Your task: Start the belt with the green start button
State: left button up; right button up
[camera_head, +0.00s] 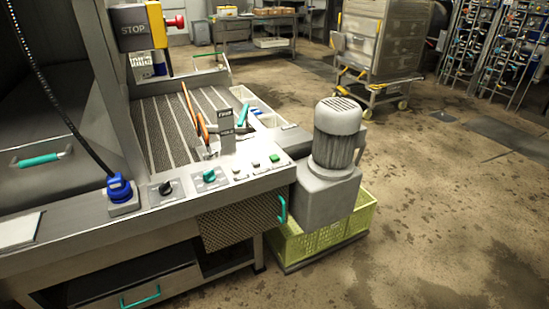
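The green start button (274,158) sits near the right end of the sloping control panel (190,190), close to the grey motor. Small pale buttons (238,169) lie to its left, then a teal knob (209,176) and a black knob (165,187). The belt (170,130), dark with lighter stripes, lies behind the panel. From this one frame I cannot tell whether it is running. Neither of my grippers shows in the head view.
A grey motor (336,140) stands right of the panel, above a yellow-green crate (330,233). Upright orange-handled tools (202,130) and a small grey sign stand behind the buttons. A STOP box (132,28) with a red button is at upper left. The floor at right is open.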

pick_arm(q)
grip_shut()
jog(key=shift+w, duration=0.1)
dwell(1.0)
